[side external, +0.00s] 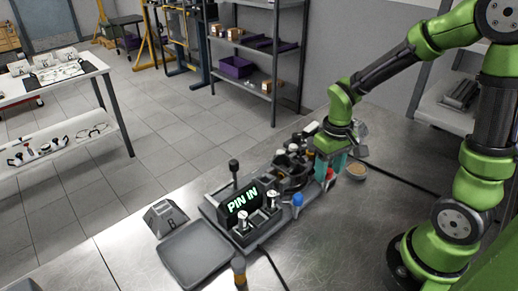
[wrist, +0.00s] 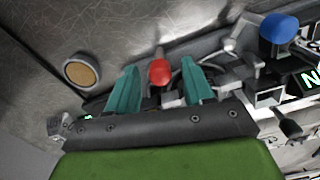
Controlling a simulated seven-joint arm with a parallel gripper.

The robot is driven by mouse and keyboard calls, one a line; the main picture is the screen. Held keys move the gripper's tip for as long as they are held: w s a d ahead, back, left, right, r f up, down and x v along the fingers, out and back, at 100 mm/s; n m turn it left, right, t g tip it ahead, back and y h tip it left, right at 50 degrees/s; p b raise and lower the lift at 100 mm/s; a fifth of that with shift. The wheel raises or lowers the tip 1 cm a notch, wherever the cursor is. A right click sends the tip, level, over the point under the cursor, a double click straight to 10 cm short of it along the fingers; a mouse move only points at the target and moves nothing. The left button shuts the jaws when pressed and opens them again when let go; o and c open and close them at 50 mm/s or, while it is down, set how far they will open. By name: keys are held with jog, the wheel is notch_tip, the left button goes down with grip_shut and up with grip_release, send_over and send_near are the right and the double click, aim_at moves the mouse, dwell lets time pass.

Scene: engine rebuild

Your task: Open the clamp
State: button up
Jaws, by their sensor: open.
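My gripper (side external: 330,165) has teal fingers and points down over the far right end of the fixture (side external: 262,232) on the bench. In the wrist view my gripper (wrist: 160,68) is open, with its two fingers apart. A red knob (wrist: 160,73) appears between the fingertips in that view; contact cannot be told. The red knob (side external: 330,174) also shows just below the fingers in the side view. A blue knob (side external: 297,199) stands nearer the display; it is at upper right in the wrist view (wrist: 279,28). Which knob belongs to the clamp is unclear, and its mechanism is partly hidden.
A display (side external: 242,202) on the fixture reads "PIN IN". A black-knobbed lever (side external: 234,168) stands upright behind it. A small round dish (side external: 356,171) sits right of my gripper. An empty grey tray (side external: 194,254) lies at front left. The bench front is mostly clear, crossed by dark cables.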

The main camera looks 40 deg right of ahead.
grip_shut()
jog(key=shift+d+n, duration=0.9)
jog(key=shift+n, duration=1.75)
jog(key=shift+d+n, duration=0.9)
jog(key=shift+n, duration=1.8)
jog(key=shift+d+n, duration=0.9)
jog(key=shift+n, duration=1.75)
grip_release()
